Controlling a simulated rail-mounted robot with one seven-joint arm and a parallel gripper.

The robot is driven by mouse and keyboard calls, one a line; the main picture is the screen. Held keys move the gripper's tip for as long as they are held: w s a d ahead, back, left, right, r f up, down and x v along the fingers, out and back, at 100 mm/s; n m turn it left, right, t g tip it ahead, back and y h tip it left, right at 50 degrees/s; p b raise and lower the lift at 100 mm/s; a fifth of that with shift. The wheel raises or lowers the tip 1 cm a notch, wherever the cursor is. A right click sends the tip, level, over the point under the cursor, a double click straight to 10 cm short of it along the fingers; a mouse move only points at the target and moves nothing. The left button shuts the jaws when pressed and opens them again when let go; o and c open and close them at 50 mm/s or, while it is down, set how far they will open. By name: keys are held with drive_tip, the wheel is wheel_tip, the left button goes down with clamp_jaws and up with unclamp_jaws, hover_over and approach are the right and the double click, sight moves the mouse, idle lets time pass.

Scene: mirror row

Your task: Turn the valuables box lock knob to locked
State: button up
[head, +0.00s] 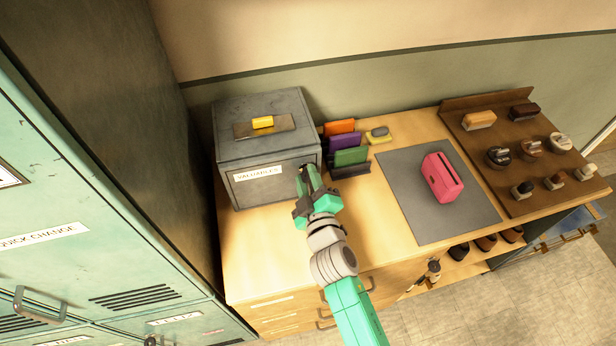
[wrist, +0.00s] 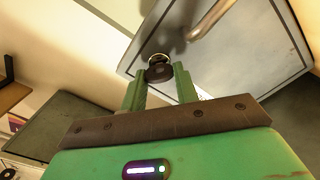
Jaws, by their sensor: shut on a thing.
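The valuables box (head: 240,192) is a grey metal box at the left end of the wooden counter, with a white "VALUABLES" label (head: 258,173) on its front. My gripper (head: 307,175) is at the right part of that front. In the wrist view the lock knob (wrist: 160,72) is dark and round with a brass-coloured ring behind it, on the grey box front (wrist: 240,62). My green fingers (wrist: 160,80) are on either side of it and shut on it. In the head view the gripper hides the knob. I cannot read the knob's turn position.
A metal handle (wrist: 211,18) sticks out close to the knob. Coloured upright holders (head: 345,146) stand right of the box. A pink item (head: 441,178) is on a grey mat (head: 405,180). Teal lockers (head: 60,215) stand at left.

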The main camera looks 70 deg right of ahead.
drive_tip(key=n, duration=0.4)
drive_tip(key=shift+n+p, duration=0.3)
drive_tip(key=shift+p, duration=0.1)
drive_tip(key=shift+n+p, duration=0.3)
drive_tip(key=shift+n, duration=1.6)
drive_tip(key=o, duration=1)
drive_tip(key=shift+f, duration=0.1)
drive_tip(key=b+v, duration=0.2)
drive_tip(key=v, duration=0.6)
drive_tip(key=shift+w, duration=0.1)
